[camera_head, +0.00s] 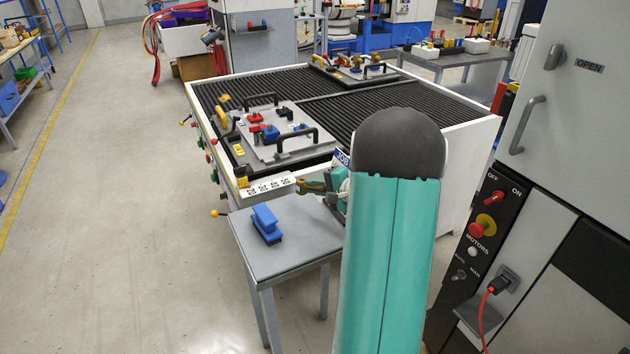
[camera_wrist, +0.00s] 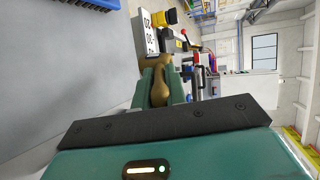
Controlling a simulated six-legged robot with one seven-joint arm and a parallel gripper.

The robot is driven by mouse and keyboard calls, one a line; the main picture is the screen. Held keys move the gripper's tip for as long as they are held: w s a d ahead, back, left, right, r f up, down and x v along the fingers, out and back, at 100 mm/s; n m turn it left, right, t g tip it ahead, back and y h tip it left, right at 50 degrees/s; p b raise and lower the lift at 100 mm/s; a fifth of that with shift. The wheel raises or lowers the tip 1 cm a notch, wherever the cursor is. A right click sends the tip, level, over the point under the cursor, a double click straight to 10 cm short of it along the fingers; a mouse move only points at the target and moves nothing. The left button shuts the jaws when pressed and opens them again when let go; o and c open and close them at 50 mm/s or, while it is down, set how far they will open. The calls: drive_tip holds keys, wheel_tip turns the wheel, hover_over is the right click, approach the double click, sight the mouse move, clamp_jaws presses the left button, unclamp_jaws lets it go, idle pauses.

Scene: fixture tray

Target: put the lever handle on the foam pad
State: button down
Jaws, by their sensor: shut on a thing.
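My gripper (camera_head: 325,187) is beside the near edge of the big ribbed table, above the small side table, partly hidden by my own arm. In the wrist view its green fingers (camera_wrist: 160,92) are shut on a brass-brown piece, which looks like the lever handle (camera_wrist: 153,61). The handle also shows as a small brown shape in the head view (camera_head: 312,186), pointing left near a white marked strip.
The white marked strip (camera_head: 268,187) juts from the big table (camera_head: 460,115), close to my gripper. A fixture plate with black handles (camera_head: 285,150) lies on it. A control cabinet (camera_head: 520,220) stands right.

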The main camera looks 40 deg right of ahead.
drive_tip(key=shift+w+d, duration=0.15)
drive_tip(key=shift+d, duration=0.2)
drive_tip(key=shift+w+f, duration=0.25)
drive_tip(key=shift+s+a+f, duration=0.1)
drive_tip(key=shift+s+a, duration=0.05)
drive_tip(key=shift+s+f, duration=0.15)
drive_tip(key=shift+f, duration=2.95)
drive_tip(key=shift+f, duration=0.4)
drive_tip(key=c, duration=1.3)
unclamp_jaws()
drive_tip(key=shift+c, duration=0.2)
